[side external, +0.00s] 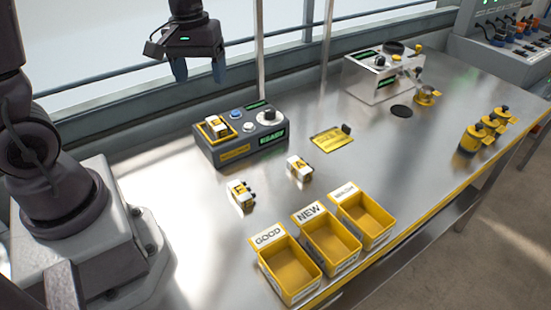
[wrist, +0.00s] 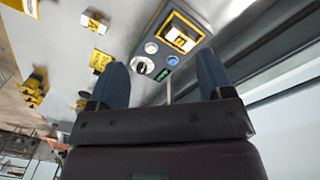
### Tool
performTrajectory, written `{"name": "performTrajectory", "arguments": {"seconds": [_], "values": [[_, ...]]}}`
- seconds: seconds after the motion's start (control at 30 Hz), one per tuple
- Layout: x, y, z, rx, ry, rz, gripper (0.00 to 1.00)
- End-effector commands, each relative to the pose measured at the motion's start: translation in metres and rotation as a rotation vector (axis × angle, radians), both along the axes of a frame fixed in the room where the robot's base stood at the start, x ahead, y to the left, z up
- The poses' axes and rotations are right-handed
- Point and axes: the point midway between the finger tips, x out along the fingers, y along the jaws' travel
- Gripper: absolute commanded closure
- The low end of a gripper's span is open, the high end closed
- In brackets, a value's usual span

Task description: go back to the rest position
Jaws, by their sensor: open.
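My gripper (side external: 199,70) hangs in the air at the upper left of the side external view, above and behind the grey control box (side external: 250,155). Its two blue fingers stand apart with nothing between them. In the wrist view the fingers of my gripper (wrist: 160,85) are also spread and empty. The control box (wrist: 158,47) shows past them, with a knob, buttons and a yellow-framed socket. A block marked with a letter (side external: 216,126) sits in that socket, and it also shows in the wrist view (wrist: 181,39).
Two lettered blocks (side external: 240,194) (side external: 299,168) lie on the metal table. Yellow bins (side external: 290,275) (side external: 333,246) (side external: 368,217), two labelled GOOD and NEW, stand at the front edge. A yellow plate (side external: 332,139), a machine (side external: 382,77) and yellow holders (side external: 474,138) are further right. A post (side external: 261,50) stands near my gripper.

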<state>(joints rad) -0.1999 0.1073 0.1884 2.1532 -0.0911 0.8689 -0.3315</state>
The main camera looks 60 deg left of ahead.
Motion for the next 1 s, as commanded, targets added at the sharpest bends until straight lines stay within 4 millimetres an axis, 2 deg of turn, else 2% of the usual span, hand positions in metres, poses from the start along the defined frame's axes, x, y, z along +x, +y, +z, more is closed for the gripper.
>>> {"name": "performTrajectory", "arguments": {"seconds": [0.03,0.2,0.4,0.53,0.7,1.0], "values": [[-0.008,-0.013,0.014,0.008,-0.036,-0.091,0.27],[-0.041,-0.055,0.05,0.066,-0.152,-0.416,0.27],[-0.078,-0.089,0.079,0.17,-0.298,-0.671,0.27],[-0.091,-0.1,0.092,0.216,-0.381,-0.726,0.27],[-0.096,-0.107,0.105,0.242,-0.447,-0.747,0.27],[-0.096,-0.107,0.105,0.241,-0.45,-0.749,0.27]]}}
